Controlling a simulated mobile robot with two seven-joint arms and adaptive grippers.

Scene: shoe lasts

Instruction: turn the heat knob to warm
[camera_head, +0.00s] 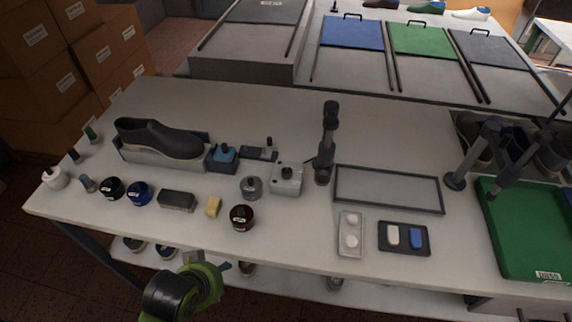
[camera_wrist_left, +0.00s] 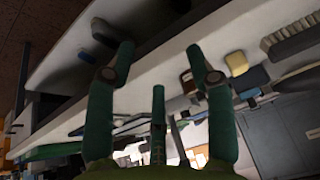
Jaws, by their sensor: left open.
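A light grey box with a dark knob on top (camera_head: 287,178) stands mid-table in the head view. A smaller blue-and-dark box with a dark knob (camera_head: 222,156) stands to its left, by the shoe. I cannot read any marks, so I cannot tell which one carries the heat knob or where it points. My left gripper (camera_head: 222,267) is low at the front, beyond the near table edge and well short of both boxes. In the left wrist view its green fingers (camera_wrist_left: 160,70) are apart with nothing between them. My right gripper is not in view.
Jars, a brush and a yellow block (camera_head: 212,206) line the near part of the table (camera_head: 300,245). A dark stand (camera_head: 327,145) rises right of the grey box. An empty frame (camera_head: 388,190) and a green tray (camera_head: 530,240) lie further right.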

